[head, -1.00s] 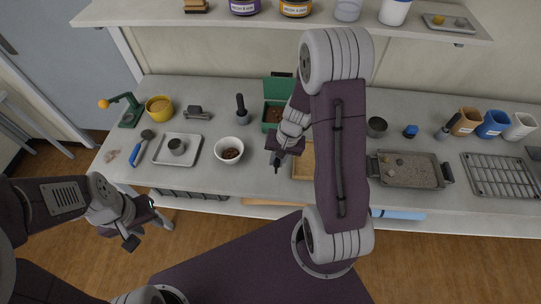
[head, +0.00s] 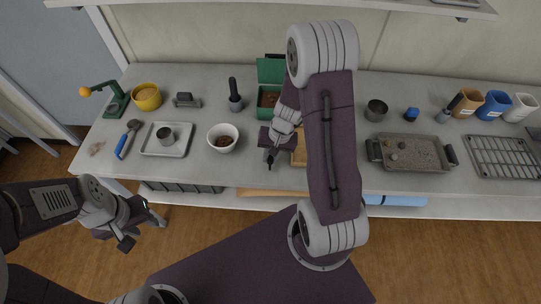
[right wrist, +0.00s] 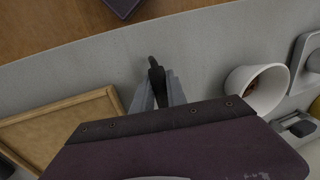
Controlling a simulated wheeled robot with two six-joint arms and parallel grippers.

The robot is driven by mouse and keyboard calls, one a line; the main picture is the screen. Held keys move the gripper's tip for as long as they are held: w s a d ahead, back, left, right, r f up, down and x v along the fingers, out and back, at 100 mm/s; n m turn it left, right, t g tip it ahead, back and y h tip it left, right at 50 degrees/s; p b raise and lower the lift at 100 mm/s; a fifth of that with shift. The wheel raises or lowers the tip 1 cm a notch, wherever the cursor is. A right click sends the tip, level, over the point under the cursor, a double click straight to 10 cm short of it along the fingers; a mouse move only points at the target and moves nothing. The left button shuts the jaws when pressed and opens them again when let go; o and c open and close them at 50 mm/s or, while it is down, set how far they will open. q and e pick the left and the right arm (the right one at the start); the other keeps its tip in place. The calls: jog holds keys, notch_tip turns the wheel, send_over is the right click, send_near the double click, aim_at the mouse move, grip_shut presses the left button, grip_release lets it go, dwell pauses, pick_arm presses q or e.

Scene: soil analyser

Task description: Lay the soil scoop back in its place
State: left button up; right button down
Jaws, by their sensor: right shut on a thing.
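My right gripper (head: 270,155) is over the front part of the bench, between the white bowl and the wooden tray. In the right wrist view its fingers (right wrist: 158,92) are shut on a slim black piece (right wrist: 154,66), which looks like the handle of the soil scoop. The rest of that tool is hidden by the gripper. A shallow wooden tray (right wrist: 60,128) lies beside the gripper; in the head view my right arm covers most of it (head: 299,158). My left gripper (head: 140,231) is open and empty, in front of the bench at the left.
A white bowl (head: 223,138) with soil stands left of the right gripper. A green box (head: 270,75) of soil is behind it.

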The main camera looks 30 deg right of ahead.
jog(key=shift+f+b, duration=0.55)
jog(key=shift+b, duration=0.05)
jog(key=c, duration=1.3)
grip_release()
jog(key=shift+o, duration=0.2)
jog(key=p+v, duration=0.2)
jog(key=v, duration=0.7)
